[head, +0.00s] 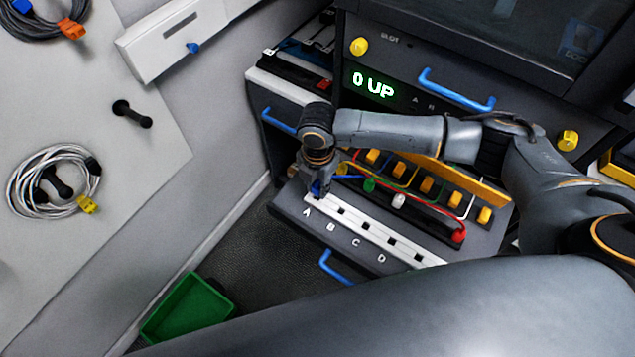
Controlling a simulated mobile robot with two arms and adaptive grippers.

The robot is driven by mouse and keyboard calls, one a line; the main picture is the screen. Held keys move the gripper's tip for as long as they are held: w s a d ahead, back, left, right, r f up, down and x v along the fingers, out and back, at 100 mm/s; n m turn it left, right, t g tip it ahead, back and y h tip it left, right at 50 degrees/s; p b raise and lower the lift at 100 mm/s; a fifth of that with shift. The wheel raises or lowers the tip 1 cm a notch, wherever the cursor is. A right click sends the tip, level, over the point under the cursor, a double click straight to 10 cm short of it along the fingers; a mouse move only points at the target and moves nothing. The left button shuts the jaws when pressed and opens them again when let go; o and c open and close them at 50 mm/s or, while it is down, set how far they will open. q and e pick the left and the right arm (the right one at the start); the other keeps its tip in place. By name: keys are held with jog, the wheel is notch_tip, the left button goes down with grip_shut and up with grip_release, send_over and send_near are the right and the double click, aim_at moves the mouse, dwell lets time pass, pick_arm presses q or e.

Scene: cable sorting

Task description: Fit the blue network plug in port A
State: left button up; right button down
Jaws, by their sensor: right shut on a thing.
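My right gripper (317,192) points down at the left end of the white port strip (372,233), which carries the letters A, B, C and D. It is shut on the blue network plug (316,188), right at port A (309,198). The gripper hides part of the plug, so I cannot tell whether it sits in the port or just above it. A blue cable (345,177) runs right from the plug. The display (373,85) reads "0 UP". My left gripper is not in view.
Behind the strip lie a green plug (369,185), a white plug (398,201) and a red plug (458,236) on cables. Several yellow blocks (426,185) stand behind them. A blue handle (336,268) juts from the drawer front. A green bin (188,310) stands on the floor.

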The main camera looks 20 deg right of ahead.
jog(key=shift+f, duration=1)
dwell(1.2)
jog(key=c, duration=1.1)
grip_release()
jog(key=o, duration=0.5)
jog(key=shift+r, duration=0.1)
jog(key=shift+r+p, duration=3.45)
jog(key=shift+p, duration=0.35)
